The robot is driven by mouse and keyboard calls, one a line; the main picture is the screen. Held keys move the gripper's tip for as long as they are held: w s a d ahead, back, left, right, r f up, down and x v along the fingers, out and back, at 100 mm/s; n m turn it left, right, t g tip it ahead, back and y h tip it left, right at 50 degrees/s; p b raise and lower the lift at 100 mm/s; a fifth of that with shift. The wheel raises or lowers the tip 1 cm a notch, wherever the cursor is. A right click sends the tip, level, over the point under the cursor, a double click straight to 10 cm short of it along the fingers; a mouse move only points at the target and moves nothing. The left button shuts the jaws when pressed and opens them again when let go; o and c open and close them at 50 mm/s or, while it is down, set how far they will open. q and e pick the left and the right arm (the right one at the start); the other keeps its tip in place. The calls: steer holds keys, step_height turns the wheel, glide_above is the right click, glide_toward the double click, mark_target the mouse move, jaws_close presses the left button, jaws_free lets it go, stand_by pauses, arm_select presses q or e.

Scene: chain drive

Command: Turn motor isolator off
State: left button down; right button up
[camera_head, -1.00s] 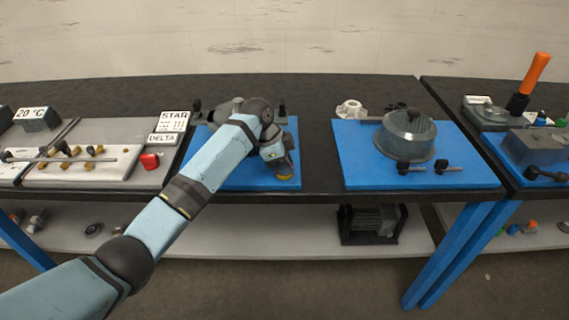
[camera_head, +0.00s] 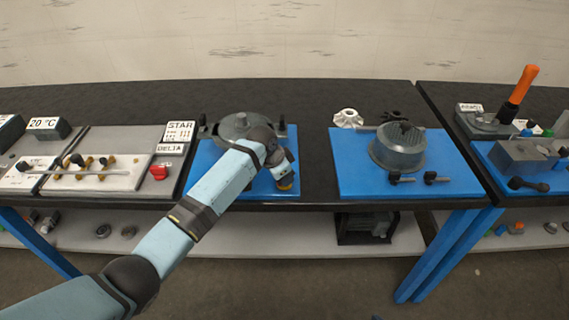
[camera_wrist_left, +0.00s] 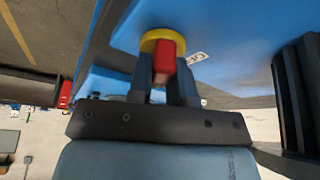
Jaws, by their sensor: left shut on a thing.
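The motor isolator (camera_wrist_left: 152,37) has a yellow ring and a red knob (camera_wrist_left: 165,55) in the left wrist view. It sits at the edge of a blue board. In the head view only its yellow part (camera_head: 286,184) shows under my gripper, at the board's front right corner. My left gripper (camera_wrist_left: 163,75) is shut on the red knob, one finger on each side. A small white label (camera_wrist_left: 197,58) lies beside the ring, too small to read. My right gripper is not in view.
The left blue board (camera_head: 205,165) also carries a round grey part (camera_head: 238,127), partly behind my arm. Another blue board (camera_head: 352,175) holds a grey finned housing (camera_head: 400,147). A lower shelf (camera_head: 280,240) runs beneath.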

arm_select(q)
steer(key=shift+r+n+p, duration=0.4)
steer(key=shift+n+p, duration=0.1)
steer(key=shift+p, duration=0.1)
steer(key=n+y+p, duration=0.1)
steer(key=n+p, duration=0.1)
steer(key=p, duration=0.1)
steer(key=n+t+p, duration=0.1)
steer(key=n+p, duration=0.2)
steer(key=shift+f+t+y, duration=0.1)
steer(key=shift+t+y, duration=0.2)
steer(key=shift+y, duration=0.1)
steer(key=shift+n+p, duration=0.5)
steer(key=shift+n, duration=0.1)
steer(key=shift+f+n+y+p, duration=0.1)
steer(key=shift+n+y+p, duration=0.45)
steer(key=shift+n, duration=0.35)
steer(key=shift+f+n+t+y+p, duration=0.1)
steer(key=shift+n+t+y+p, duration=0.25)
steer(key=shift+n, duration=0.65)
steer(key=shift+n+p, duration=0.3)
steer(key=shift+n, duration=0.4)
steer(key=c, duration=1)
jaws_free()
steer(key=shift+c, duration=0.2)
